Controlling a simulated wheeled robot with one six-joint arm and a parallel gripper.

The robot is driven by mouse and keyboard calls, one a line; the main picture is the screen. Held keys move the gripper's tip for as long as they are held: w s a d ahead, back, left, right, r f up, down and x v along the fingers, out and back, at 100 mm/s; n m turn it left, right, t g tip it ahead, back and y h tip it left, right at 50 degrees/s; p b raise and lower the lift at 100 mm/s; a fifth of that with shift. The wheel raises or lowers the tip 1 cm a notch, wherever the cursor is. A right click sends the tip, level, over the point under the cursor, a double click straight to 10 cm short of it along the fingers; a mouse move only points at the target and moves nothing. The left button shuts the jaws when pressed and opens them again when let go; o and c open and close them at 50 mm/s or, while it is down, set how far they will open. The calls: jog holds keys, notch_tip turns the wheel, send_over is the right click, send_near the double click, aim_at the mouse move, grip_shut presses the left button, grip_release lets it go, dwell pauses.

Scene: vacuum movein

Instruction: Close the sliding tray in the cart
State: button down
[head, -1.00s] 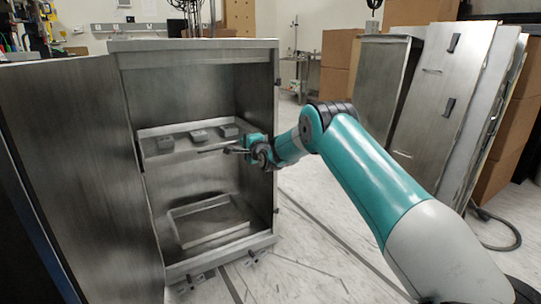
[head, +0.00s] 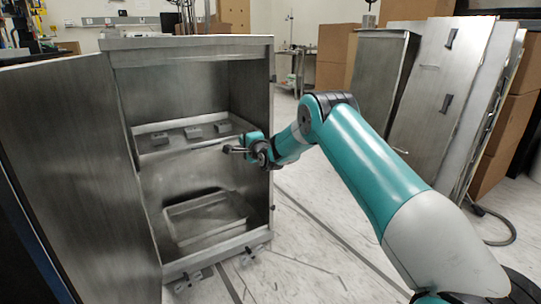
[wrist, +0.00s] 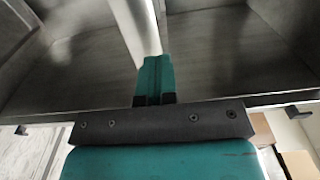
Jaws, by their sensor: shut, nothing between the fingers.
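The cart is a grey metal cabinet (head: 190,42) with its front open. The sliding tray (head: 148,146) is the upper, shallow metal tray inside, holding three small grey blocks (head: 193,132). How far it sticks out is hard to judge. My gripper (head: 230,150) is shut and empty at the cart's opening, by the right end of the tray's front. Whether it touches the tray is not clear. In the wrist view the closed teal fingertips (wrist: 154,72) point into the metal interior, close to a pale strip.
The cart's door (head: 85,160) stands wide open on the left. A lower frame-like tray (head: 205,240) lies at the cart's bottom. Metal panels (head: 440,95) and cardboard boxes (head: 335,55) stand at the right and back.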

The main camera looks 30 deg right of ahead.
jog(key=s+p, duration=0.3)
jog(key=s, duration=0.9)
jog(key=s+a+r+n+g+y+p, duration=0.1)
jog(key=s+a+r+n+g+y, duration=0.15)
jog(key=s+a+r+n, duration=0.35)
jog(key=s+a+r+n+g+y, duration=0.2)
jog(key=s+a+n+g, duration=0.1)
jog(key=a, duration=0.5)
jog(key=s+a+r+n+g+y+p, duration=0.1)
jog(key=s+a+r+n+g+y, duration=0.2)
jog(key=s+a+r+n, duration=0.35)
jog(key=s+a+r+n+g+h+p, duration=0.15)
jog(key=s+n+g, duration=0.35)
jog(key=s, duration=1)
jog(key=s+a+n+g+h+p, duration=0.15)
jog(key=s+n+g, duration=0.35)
jog(key=s, duration=1)
notch_tip(320, 180, up, 38)
jog(key=p, duration=3.7)
jog(key=shift+m+t, duration=0.25)
